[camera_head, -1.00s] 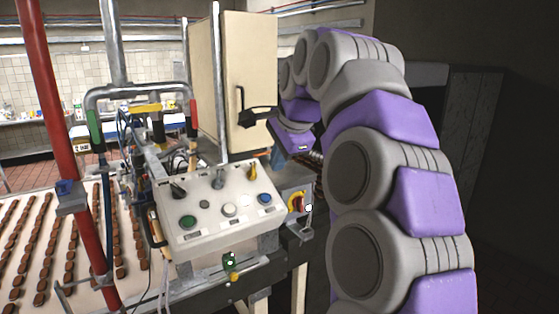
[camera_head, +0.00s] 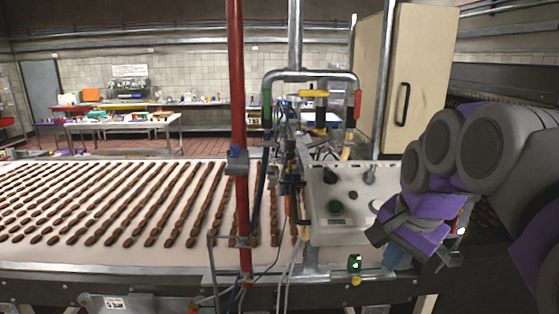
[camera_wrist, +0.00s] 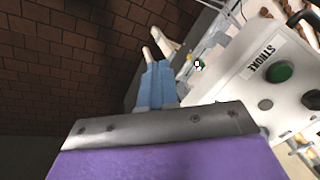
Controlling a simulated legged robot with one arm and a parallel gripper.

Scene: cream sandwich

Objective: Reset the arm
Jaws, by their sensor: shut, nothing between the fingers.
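My gripper (camera_head: 394,258) points downward at the lower right of the head view, in front of the right part of the control box (camera_head: 325,205). In the wrist view its two light blue fingers (camera_wrist: 157,85) lie side by side, shut and empty. My purple and grey arm is folded at the right edge of the head view. It hides the right part of the control box. In the wrist view the box also shows at the upper right (camera_wrist: 240,85), with a green button (camera_wrist: 281,71) beside the word "STROKE". The fingers look apart from it.
A conveyor (camera_head: 130,250) with rows of brown pieces fills the left and middle. A red upright pole (camera_head: 236,130) and hanging cables stand left of the control box. A cream cabinet (camera_head: 425,70) is behind it. A table (camera_head: 125,122) stands farther back.

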